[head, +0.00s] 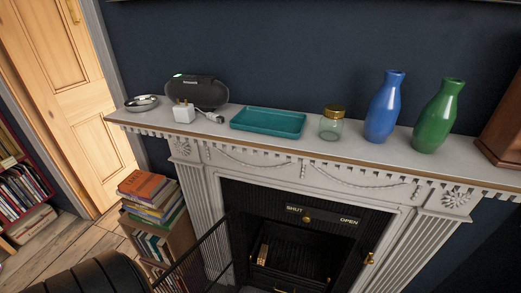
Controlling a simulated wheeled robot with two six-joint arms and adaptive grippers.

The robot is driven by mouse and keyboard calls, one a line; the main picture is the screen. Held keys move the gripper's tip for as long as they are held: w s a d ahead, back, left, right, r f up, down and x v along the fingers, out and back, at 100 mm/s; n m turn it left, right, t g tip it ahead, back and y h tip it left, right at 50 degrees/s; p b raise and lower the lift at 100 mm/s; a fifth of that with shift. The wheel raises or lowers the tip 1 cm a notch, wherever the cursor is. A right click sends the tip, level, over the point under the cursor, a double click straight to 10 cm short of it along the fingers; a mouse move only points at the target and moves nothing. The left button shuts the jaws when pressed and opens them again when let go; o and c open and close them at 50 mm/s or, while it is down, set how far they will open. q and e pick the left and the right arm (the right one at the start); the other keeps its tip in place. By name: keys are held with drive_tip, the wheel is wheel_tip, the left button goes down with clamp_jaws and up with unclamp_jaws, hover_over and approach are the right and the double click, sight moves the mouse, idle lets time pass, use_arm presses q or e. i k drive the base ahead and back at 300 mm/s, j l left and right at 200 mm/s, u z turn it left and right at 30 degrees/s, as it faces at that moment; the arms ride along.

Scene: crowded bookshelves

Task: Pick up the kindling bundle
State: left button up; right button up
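The fireplace's black plate reads SHUT and OPEN, with a brass knob between the words. Neither of my grippers is in view.
The white mantel (220,131) holds a dish (141,103), speaker (197,91), charger (183,112), teal tray (267,122), glass jar (331,127), blue vase (384,108) and green vase (437,117). Stacked books (150,199) stand left of the fireplace. A dark ribbed object (90,276) fills the lower left.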

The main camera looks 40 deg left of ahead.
sight(263, 252)
drive_tip(key=u, duration=1.15)
